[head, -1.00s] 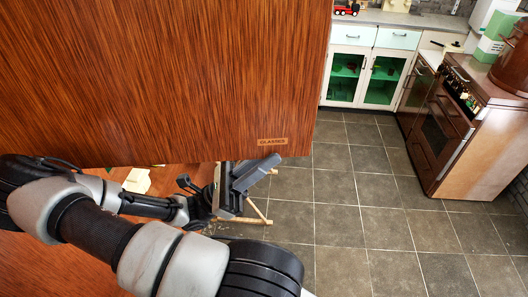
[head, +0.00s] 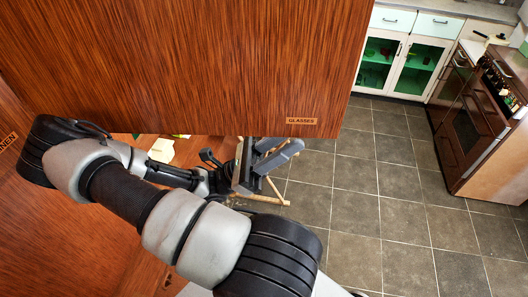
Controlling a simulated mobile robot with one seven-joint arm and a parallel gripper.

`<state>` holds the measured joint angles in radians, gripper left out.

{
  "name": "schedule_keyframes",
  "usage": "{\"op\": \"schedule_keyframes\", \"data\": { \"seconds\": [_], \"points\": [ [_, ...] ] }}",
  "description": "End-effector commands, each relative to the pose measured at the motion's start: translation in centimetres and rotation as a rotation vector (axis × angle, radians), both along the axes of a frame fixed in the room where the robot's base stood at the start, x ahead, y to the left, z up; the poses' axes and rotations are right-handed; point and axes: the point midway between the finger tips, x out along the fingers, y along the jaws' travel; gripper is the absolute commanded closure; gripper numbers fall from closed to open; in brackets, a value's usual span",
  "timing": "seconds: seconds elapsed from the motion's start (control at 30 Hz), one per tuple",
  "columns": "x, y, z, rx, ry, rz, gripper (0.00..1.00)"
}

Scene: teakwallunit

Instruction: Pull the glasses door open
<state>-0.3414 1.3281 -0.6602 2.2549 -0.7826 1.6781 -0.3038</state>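The glasses door is a large reddish-brown wood-grain panel (head: 210,60) filling the upper left and middle of the head view. Its GLASSES label (head: 301,121) sits near its lower right corner. The door stands at an angle to the panel labelled with letters ending in NEN, and floor shows beyond its right edge. My arm crosses below its bottom edge. My gripper (head: 273,153) is just below that edge, left of and below the label. Its two grey fingers look spread, with nothing seen between them. Whether it touches the door cannot be told.
The NEN panel (head: 12,120) is close on the left. Pale items lie in the gap under the door. A wooden-legged piece (head: 262,199) stands behind my gripper. Grey tiled floor (head: 365,200) is clear to the right, up to white cabinets (head: 410,62) and a brown stove (head: 475,130).

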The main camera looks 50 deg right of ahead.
Motion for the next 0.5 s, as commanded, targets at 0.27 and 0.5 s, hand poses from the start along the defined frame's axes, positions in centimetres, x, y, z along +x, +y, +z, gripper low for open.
{"op": "schedule_keyframes", "data": {
  "seconds": [0.27, 0.5],
  "points": [
    [3.3, 2.6, -4.7, 0.002, -0.001, 0.004, 0.67],
    [6.5, 5.1, -8.7, 0.003, -0.001, 0.003, 0.67]
  ]
}}
